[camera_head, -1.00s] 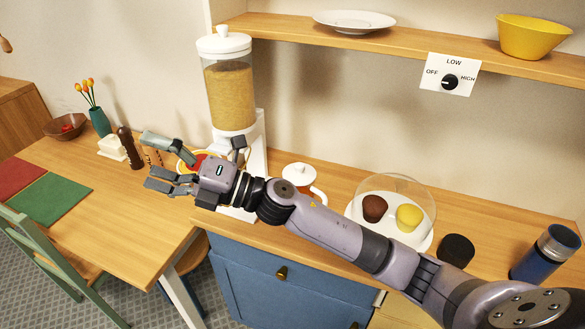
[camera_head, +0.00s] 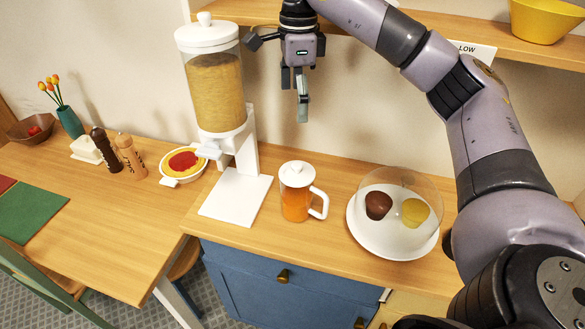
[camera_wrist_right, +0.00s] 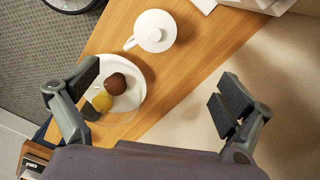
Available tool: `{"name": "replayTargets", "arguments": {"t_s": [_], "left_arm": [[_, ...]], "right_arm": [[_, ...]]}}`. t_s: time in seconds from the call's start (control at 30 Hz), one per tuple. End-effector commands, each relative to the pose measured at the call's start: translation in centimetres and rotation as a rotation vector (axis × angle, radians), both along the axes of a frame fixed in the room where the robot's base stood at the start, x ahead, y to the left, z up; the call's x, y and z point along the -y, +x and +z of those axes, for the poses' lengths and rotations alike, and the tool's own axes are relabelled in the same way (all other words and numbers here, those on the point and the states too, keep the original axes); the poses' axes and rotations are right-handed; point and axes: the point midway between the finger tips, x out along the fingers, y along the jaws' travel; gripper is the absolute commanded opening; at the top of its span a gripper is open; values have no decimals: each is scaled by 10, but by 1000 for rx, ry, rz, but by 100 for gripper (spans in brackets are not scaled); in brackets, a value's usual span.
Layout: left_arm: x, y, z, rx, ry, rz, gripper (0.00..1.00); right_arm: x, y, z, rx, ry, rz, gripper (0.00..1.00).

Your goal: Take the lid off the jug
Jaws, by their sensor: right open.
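The jug (camera_head: 295,204) is clear with orange content and a white handle on its right. It stands upright on the wooden counter, and its white lid (camera_head: 297,174) with a small knob is on top. In the right wrist view the lid (camera_wrist_right: 155,31) shows from above, beyond the fingers. My right gripper (camera_head: 294,92) is open and empty, pointing down, high above the counter and apart from the jug. Its spread fingers also show in the wrist view (camera_wrist_right: 150,101). My left gripper is not in view.
A cereal dispenser (camera_head: 218,95) stands left of the jug. A plate (camera_head: 378,246) with two muffins under a clear dome is to the right. A shelf (camera_head: 420,28) with a yellow bowl (camera_head: 541,20) runs along the wall above.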

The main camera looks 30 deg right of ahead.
Motion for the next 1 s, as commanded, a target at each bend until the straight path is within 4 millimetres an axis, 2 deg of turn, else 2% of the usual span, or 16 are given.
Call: {"name": "replayTargets", "arguments": {"t_s": [0.17, 0.5, 0.7, 0.87, 1.0], "left_arm": [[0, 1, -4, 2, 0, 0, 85], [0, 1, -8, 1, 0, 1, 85], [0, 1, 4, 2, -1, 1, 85], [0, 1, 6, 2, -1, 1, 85], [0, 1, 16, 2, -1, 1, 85]], "right_arm": [[3, -2, -18, -10, -12, -3, 97], [2, -3, -76, -10, -9, -3, 97], [3, -3, -108, -7, -10, -4, 97], [3, -2, -119, -5, -10, -4, 97], [1, -6, -131, -9, -9, -3, 97]]}}
